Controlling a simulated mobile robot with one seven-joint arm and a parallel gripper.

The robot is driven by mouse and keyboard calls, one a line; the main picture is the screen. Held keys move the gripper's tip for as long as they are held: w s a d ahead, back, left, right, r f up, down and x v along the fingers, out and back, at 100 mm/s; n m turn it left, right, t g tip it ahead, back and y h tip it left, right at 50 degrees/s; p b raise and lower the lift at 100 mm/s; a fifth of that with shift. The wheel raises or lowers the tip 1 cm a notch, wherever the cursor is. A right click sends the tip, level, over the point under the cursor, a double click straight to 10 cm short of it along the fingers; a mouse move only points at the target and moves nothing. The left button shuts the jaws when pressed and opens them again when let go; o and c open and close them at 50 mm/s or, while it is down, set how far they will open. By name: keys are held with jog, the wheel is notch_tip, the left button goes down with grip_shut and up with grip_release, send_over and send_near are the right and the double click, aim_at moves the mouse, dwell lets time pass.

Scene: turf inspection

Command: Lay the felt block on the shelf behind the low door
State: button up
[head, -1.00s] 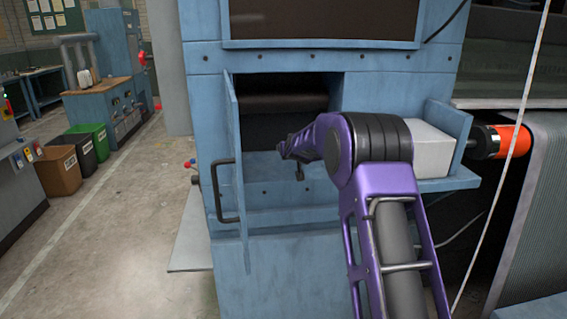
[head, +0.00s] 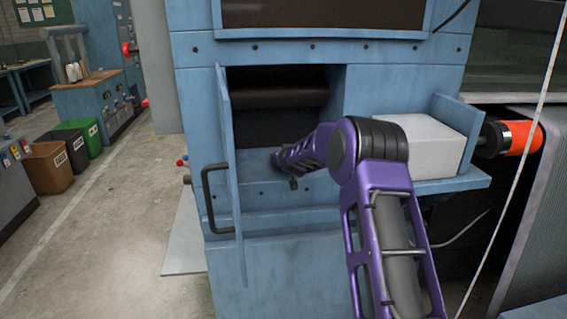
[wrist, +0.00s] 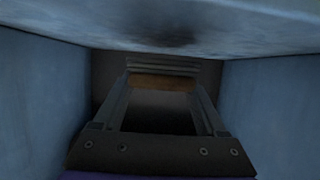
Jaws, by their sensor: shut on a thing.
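The low door (head: 226,140) is a blue panel with a black bar handle (head: 210,205). It stands open at the left of a dark opening (head: 270,125) in the blue machine. My gripper (wrist: 162,85) reaches into this opening; in the head view its tip is mostly hidden by my arm. In the wrist view the jaws are shut on a dark block with a brown upper edge, seemingly the felt block (wrist: 160,83). Blue walls rise on both sides of it and a blue surface is close above. Whether the block touches the shelf below cannot be told.
A white box (head: 420,143) stands on a blue ledge right of the opening, beside my arm. An orange-ended roller (head: 520,138) juts out farther right. A dark roller (head: 278,96) spans the upper opening.

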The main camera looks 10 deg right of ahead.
jog(key=shift+f, duration=1.15)
jog(key=shift+f+b, duration=0.25)
jog(key=shift+b, duration=0.05)
jog(key=o, duration=1.4)
jog(key=shift+r, duration=0.1)
jog(key=shift+r+p, duration=0.25)
jog(key=shift+p, duration=0.15)
jog(key=shift+s, duration=0.3)
jog(key=b+v, duration=0.1)
jog(key=v, duration=1)
jog(key=shift+s, duration=0.15)
